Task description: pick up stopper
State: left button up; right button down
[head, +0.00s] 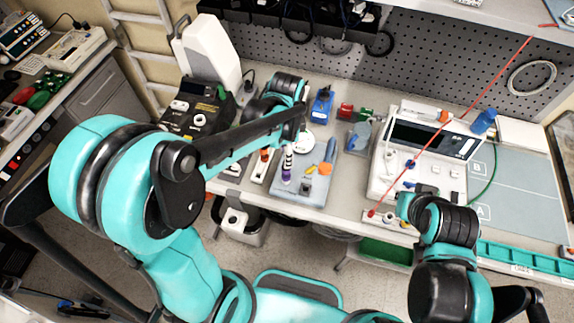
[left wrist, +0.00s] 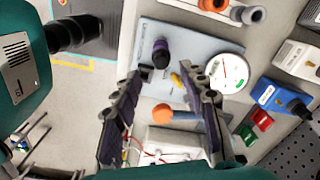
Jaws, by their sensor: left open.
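I cannot tell for sure which small piece is the stopper. An orange round knob (head: 325,168) lies on a grey-blue tray (head: 298,192); the knob also shows in the left wrist view (left wrist: 161,112), beside a blue part. A small yellow piece (left wrist: 177,80) lies close by on the tray. A dark purple-capped vial (left wrist: 161,52) stands there too, seen also in the head view (head: 287,165). My left gripper (left wrist: 174,72) is open above the tray, with nothing held. My right gripper (head: 418,200) is by the pump's front; its fingers are unclear.
A white infusion pump (head: 392,172) stands right of the tray, with a red line crossing it. A round white gauge (left wrist: 229,72), a blue-labelled device (left wrist: 275,97), and red and green blocks (left wrist: 262,121) are near the left gripper. A grey pegboard closes the back.

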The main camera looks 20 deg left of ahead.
pick_arm(q)
notch_tip(320, 180, down, 5)
jog(key=shift+w+a+r+b, duration=0.1)
jog(key=shift+w+r+b, duration=0.05)
jog(key=shift+b, duration=0.35)
jog(key=shift+c, duration=0.4)
grip_shut()
jog(key=shift+r, duration=0.1)
